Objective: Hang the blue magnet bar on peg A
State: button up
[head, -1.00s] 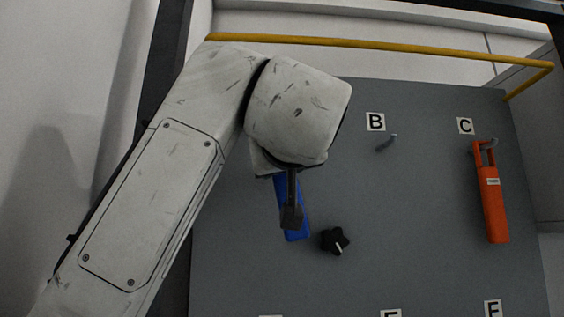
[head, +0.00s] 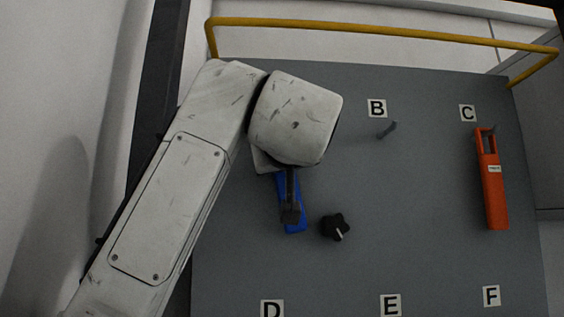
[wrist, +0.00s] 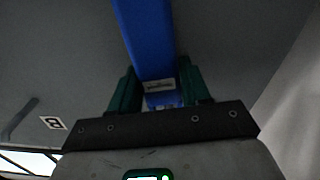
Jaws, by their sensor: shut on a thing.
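The blue magnet bar (head: 292,193) is in my gripper (head: 290,214), against the grey board on its left side in the head view. In the wrist view the blue bar (wrist: 147,35) runs up between the two green fingers of my gripper (wrist: 154,92), which are closed on its sides. My arm hides the bar's upper end in the head view. Peg A and its label are not visible; my arm covers that upper left part of the board. I cannot tell whether the bar touches the board or a peg.
Peg B (head: 387,130) is bare. An orange bar (head: 492,185) hangs under label C (head: 467,113). A black star knob (head: 335,227) sits just right of the blue bar. A yellow rail (head: 380,31) runs along the board's top. Labels D, E and F line the lower board (head: 430,230).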

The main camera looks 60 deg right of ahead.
dwell(0.4)
jog(key=o, duration=1.2)
jog(key=shift+o, duration=0.2)
